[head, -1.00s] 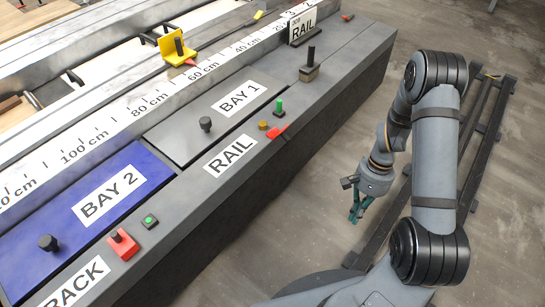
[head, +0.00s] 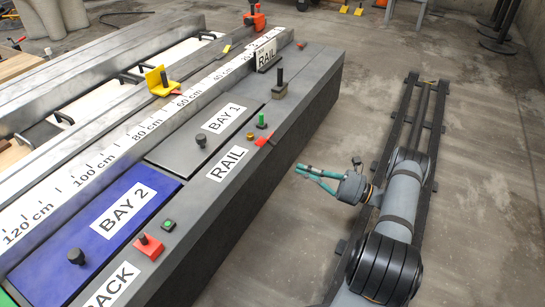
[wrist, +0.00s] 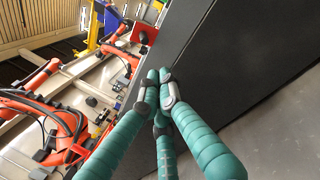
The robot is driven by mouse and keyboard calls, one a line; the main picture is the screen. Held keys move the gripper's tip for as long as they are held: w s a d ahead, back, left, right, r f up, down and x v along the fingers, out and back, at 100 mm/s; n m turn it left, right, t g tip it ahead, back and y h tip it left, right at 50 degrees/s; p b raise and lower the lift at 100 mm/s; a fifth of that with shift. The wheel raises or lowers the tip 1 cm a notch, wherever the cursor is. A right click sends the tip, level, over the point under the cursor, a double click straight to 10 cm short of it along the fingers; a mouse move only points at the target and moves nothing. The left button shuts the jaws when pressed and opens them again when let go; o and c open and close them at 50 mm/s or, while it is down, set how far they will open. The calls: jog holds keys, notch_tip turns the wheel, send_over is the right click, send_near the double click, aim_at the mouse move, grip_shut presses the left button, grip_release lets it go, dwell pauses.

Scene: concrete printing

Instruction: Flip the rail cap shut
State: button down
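An upright plate lettered RAIL (head: 266,57) stands at the far end of the bench top and looks like the rail cap, raised. I cannot make out its hinge. A flat RAIL label (head: 228,164) lies nearer on the bench. My gripper (head: 301,171) has teal fingers pointing left toward the bench side, over the open floor and apart from the bench. In the wrist view its fingertips (wrist: 158,78) come together with nothing between them. The cap cannot be made out in the wrist view.
The bench top carries a dark post on a block (head: 280,85), a green peg (head: 262,121), a red lever (head: 264,139), a red block (head: 149,246) and knobbed BAY 1 (head: 185,150) and blue BAY 2 (head: 60,255) covers. Floor (head: 335,120) between bench and floor rails is clear.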

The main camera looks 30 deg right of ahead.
aim_at(267, 141)
jog(key=shift+w+d+r+t, duration=0.15)
jog(key=shift+d+r+t, duration=0.15)
jog(key=shift+r, duration=0.2)
jog(key=shift+a, duration=0.15)
jog(key=b+x, duration=0.4)
jog(key=x, duration=0.4)
jog(key=shift+w+a+f, duration=0.15)
jog(key=shift+a, duration=0.05)
jog(key=shift+w+a+r, duration=0.25)
jog(key=shift+w+a, duration=0.15)
jog(key=shift+w, duration=0.1)
jog(key=shift+r, duration=0.1)
